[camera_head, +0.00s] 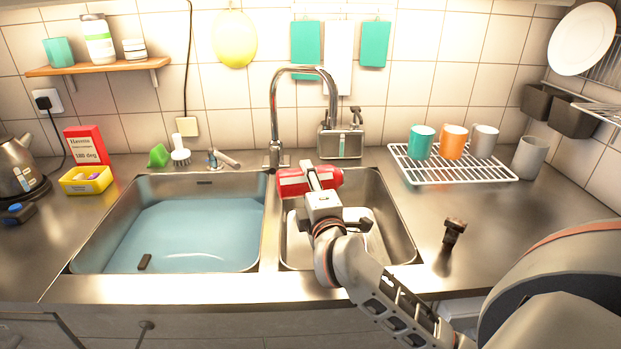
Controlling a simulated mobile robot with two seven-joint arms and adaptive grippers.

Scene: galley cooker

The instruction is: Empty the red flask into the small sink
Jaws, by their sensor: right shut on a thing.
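The red flask (330,177) has a pale band and lies on its side, roughly level across the picture. My right gripper (312,178) is shut on it and holds it above the back part of the small sink (401,232). The gripper hides the middle of the flask. I cannot tell which end is the mouth, and no stream of liquid shows. A white object (369,245) lies in the small sink, partly hidden by my right arm. My left gripper is out of view.
The large sink (100,232) at left holds bluish water. The tall tap (274,110) stands just behind and left of the flask. A rack (470,177) with mugs stands right. A small dark object (454,231) stands on the counter right of the small sink.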

